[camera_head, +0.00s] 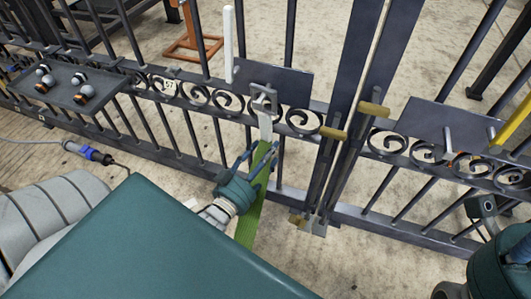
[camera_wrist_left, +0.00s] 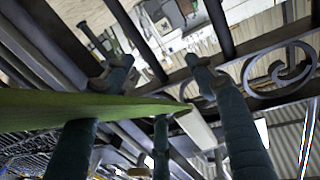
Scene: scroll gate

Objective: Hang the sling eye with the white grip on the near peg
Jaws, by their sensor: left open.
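In the head view a green sling (camera_head: 258,165) hangs down the gate's near side. Its upper end has a pale section (camera_head: 265,124), likely the white grip, and a grey metal eye (camera_head: 263,99) in front of the left dark plate (camera_head: 292,84). Whether a peg passes through the eye cannot be told. My left gripper (camera_head: 247,160) is open, its fingers around the green band below the pale section. In the left wrist view the band (camera_wrist_left: 75,110) runs between the spread fingers. A peg (camera_head: 448,139) shows on the right plate. My right gripper (camera_head: 503,265) is partly cut off, lower right.
A dark shelf (camera_head: 62,82) with several small knobs is at the left. The gate's bars and scrolls stand close around the left gripper. Brass-coloured pieces (camera_head: 334,133) sit at the gate's middle. A yellow bar (camera_head: 514,122) is at the right edge.

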